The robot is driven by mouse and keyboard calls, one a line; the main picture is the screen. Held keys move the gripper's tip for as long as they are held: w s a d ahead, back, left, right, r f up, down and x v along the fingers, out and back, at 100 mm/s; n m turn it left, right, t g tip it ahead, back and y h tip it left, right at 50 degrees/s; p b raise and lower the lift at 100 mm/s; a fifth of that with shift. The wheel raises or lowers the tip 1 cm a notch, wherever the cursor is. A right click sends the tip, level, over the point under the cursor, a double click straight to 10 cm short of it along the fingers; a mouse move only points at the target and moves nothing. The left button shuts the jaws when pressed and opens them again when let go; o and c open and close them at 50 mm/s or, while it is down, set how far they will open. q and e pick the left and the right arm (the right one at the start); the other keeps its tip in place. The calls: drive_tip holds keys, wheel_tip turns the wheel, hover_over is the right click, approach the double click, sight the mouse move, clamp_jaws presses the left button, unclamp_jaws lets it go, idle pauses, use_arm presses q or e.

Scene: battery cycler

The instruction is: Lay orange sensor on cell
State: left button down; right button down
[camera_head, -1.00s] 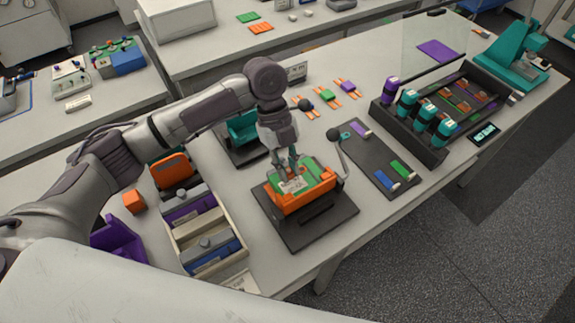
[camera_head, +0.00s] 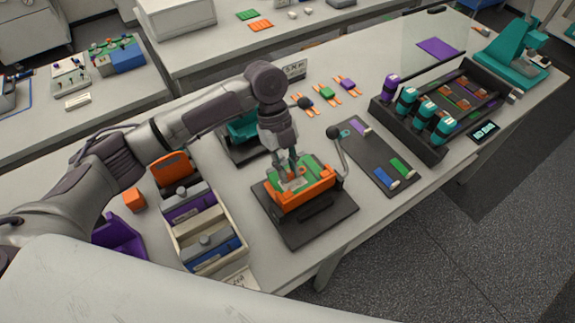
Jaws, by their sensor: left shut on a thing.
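My left gripper (camera_head: 289,177) points down over the cell station, with its fingertips at the top of the orange and green block (camera_head: 303,197). It is shut on a small piece, apparently the orange sensor, which is mostly hidden between the fingers and hard to tell from the block. The cell lies in this block, and its pale top is largely covered by the fingers. I cannot tell whether the sensor touches the cell. The block stands on a dark base plate (camera_head: 305,236). My right gripper is not in view.
A lever with a black knob (camera_head: 333,132) stands close right of the block. Several coloured pieces with orange strips (camera_head: 327,93) lie behind. A dark mat (camera_head: 372,160) and a rack with teal cylinders (camera_head: 430,150) are to the right.

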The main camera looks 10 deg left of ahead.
use_arm(q)
drive_tip(key=shift+f, duration=0.25)
idle(0.5)
drive_tip(key=c, duration=1)
unclamp_jaws()
drive_tip(key=v, duration=1.2)
drive_tip(key=shift+s+f, duration=0.1)
